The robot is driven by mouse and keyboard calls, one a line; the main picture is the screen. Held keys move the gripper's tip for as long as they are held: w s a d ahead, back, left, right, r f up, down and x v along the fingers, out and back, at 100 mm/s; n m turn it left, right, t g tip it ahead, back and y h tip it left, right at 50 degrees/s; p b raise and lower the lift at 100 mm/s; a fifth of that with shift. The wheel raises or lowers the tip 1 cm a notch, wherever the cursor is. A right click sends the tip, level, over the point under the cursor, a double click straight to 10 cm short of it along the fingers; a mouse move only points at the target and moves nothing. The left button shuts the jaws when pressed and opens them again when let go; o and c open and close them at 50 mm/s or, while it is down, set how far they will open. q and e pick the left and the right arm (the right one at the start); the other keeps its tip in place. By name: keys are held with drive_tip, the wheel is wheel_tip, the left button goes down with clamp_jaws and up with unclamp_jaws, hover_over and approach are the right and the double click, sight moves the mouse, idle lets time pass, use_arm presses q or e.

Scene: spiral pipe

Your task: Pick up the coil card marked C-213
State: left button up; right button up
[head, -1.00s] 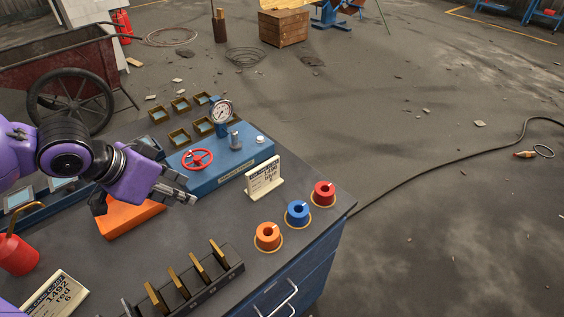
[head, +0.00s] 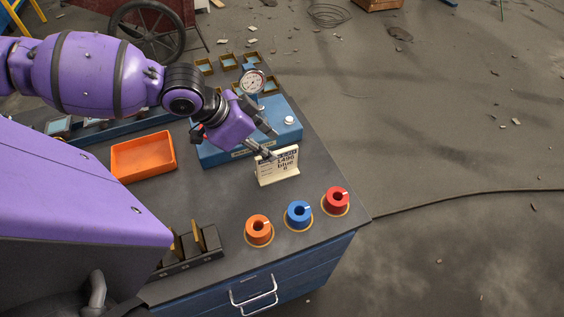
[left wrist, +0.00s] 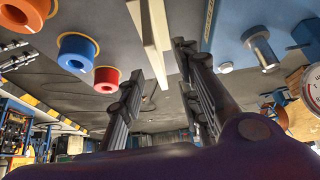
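A cream card in a stand (head: 277,168) stands upright on the dark bench top, in front of the blue gauge unit. Its print shows a heading line, a number and "blue"; the heading is too small to read surely as C-213. My left gripper (head: 267,143) is open just at the card's upper left in the head view, its fingertips close to the top edge. In the left wrist view, the card's pale edge (left wrist: 152,35) lies ahead between the two spread fingers (left wrist: 160,78). I cannot tell whether they touch it. My right gripper is out of view.
Orange (head: 259,231), blue (head: 298,215) and red (head: 336,201) coils stand along the bench's front right. The blue gauge unit (head: 225,153) is behind the card. An empty orange tray (head: 143,157) and a black slotted rack (head: 190,257) are to the left.

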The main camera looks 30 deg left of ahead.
use_arm(q)
hover_over(277, 172)
drive_tip(key=f, duration=0.5)
drive_tip(key=shift+w+a+f, duration=0.1)
drive_tip(key=shift+w+f, duration=0.15)
drive_tip(key=shift+w, duration=0.05)
clamp_jaws()
